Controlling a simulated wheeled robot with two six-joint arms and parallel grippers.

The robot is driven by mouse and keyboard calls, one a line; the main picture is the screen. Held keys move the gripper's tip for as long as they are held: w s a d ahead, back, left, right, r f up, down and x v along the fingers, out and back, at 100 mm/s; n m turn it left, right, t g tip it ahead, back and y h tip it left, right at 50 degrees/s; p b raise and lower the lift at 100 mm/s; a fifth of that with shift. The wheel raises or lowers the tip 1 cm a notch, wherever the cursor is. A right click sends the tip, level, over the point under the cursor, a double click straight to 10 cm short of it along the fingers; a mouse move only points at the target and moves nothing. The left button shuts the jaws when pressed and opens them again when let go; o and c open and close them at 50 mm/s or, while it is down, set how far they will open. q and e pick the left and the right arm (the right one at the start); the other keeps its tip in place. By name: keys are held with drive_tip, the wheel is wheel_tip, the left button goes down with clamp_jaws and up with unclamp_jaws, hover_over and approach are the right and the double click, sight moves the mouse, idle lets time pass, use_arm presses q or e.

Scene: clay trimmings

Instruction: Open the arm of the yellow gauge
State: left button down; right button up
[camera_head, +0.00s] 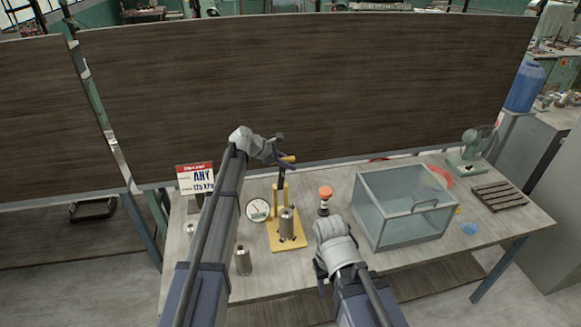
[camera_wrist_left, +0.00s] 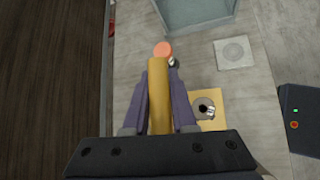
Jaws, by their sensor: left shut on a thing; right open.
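The yellow gauge stands on the table with a flat yellow base (camera_head: 292,244), an upright yellow post (camera_head: 279,198) and a metal cylinder (camera_head: 287,222) on the base. Its yellow arm (camera_head: 288,159) shows at the top, beside my left gripper (camera_head: 282,152). In the left wrist view the yellow arm (camera_wrist_left: 158,95) lies between the two fingers of my left gripper (camera_wrist_left: 158,100), which is shut on it. The yellow base (camera_wrist_left: 208,120) shows below to the right. My right gripper (camera_head: 322,277) is low in front of the table's middle, open and empty; its fingertips are partly hidden.
A round white dial (camera_head: 257,210) stands left of the gauge, near a sign (camera_head: 195,179). A loose metal cylinder (camera_head: 243,261) stands at the front left. A red-topped piece (camera_head: 325,193) and a clear box (camera_head: 400,238) are to the right. A slatted rack (camera_head: 499,195) lies far right.

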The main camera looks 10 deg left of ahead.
use_arm(q)
drive_tip(key=shift+w+a+r, duration=0.15)
drive_tip(key=shift+w+r, duration=0.05)
drive_tip(key=shift+w, duration=0.3)
drive_tip(key=c, duration=0.7)
unclamp_jaws()
drive_tip(key=shift+c, duration=0.2)
drive_tip(key=shift+s+a+r+p, duration=0.3)
drive_tip(key=shift+a+r+p, duration=0.1)
drive_tip(key=shift+r+p, duration=0.25)
drive_tip(key=p+v, duration=0.4)
drive_tip(key=v, duration=0.2)
drive_tip(key=shift+s+a, duration=0.1)
drive_tip(key=shift+a, duration=0.1)
